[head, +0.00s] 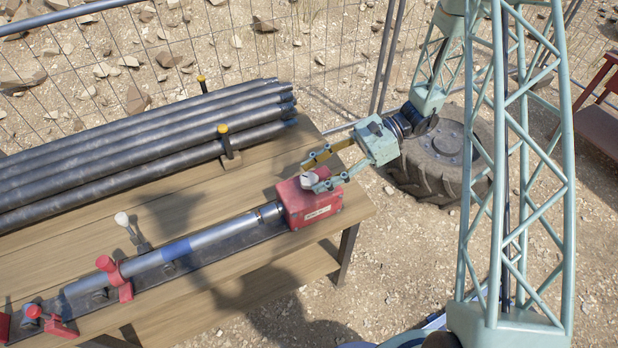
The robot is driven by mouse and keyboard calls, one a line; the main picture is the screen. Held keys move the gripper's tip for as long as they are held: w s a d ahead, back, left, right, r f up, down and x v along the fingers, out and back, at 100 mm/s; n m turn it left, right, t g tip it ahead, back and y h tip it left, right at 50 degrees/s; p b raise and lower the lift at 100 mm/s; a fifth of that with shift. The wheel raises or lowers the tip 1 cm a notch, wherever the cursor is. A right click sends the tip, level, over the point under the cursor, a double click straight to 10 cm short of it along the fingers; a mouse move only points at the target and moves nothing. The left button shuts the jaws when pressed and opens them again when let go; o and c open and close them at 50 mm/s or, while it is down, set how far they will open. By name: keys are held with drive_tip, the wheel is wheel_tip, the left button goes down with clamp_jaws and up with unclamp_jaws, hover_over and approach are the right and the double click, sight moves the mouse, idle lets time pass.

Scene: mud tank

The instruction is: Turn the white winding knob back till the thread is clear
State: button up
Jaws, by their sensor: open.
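The white winding knob (309,180) sits on top of a red box (293,209) at the right end of the bench. My gripper (312,174) is open at the knob, one yellowish finger on its far side and one pale green finger on its near side. Whether the fingers touch the knob cannot be told. A grey pipe with a blue band (222,234) lies along a dark rail and runs to the left face of the red box. The thread is not clearly visible where the pipe meets the box.
A white-topped lever (122,219) and red clamps (106,264) stand along the rail. A tyre (445,150) lies on the ground beyond the bench, near a wire fence.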

sight(308, 179)
drive_tip(key=shift+x, duration=1.25)
drive_tip(key=c, duration=0.8)
